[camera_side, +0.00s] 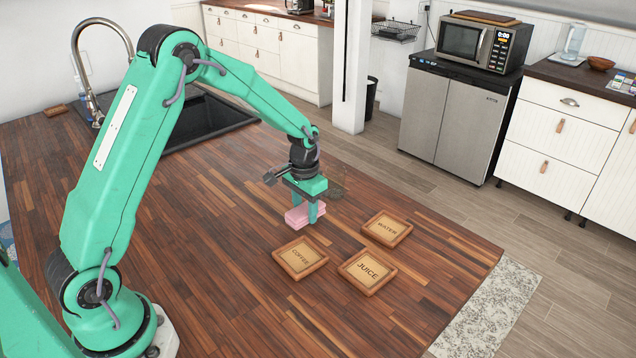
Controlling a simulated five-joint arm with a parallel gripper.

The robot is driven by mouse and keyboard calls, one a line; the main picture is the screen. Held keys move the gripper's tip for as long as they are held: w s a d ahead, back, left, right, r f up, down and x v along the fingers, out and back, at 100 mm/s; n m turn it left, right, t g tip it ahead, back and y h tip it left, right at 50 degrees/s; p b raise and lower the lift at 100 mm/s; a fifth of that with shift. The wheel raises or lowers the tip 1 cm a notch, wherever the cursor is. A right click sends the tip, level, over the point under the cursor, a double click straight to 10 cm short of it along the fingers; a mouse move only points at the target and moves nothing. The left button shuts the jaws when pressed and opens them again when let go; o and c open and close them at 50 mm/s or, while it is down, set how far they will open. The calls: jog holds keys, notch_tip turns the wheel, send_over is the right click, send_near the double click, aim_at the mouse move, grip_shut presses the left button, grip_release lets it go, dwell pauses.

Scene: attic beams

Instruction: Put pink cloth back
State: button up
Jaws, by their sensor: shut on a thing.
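The pink cloth (296,217) is a small folded stack low over the wooden counter, behind the coaster marked COFFEE. My gripper (309,212) points down over the cloth and is shut on it. One green finger shows in front of the cloth's right part; the other finger is mostly hidden. I cannot tell whether the cloth touches the counter.
Three wooden coasters lie near the gripper: COFFEE (300,258), JUICE (367,271) and WATER (387,229). A black sink (215,122) with a tall faucet (92,75) is set in the counter at the back left. The counter (220,260) is clear left of the coasters.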

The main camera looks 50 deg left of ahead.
aim_at(305, 208)
jog(key=shift+f, duration=0.95)
jog(key=shift+f, duration=0.1)
jog(key=o, duration=0.9)
jog(key=shift+o, duration=0.2)
notch_tip(305, 208, up, 12)
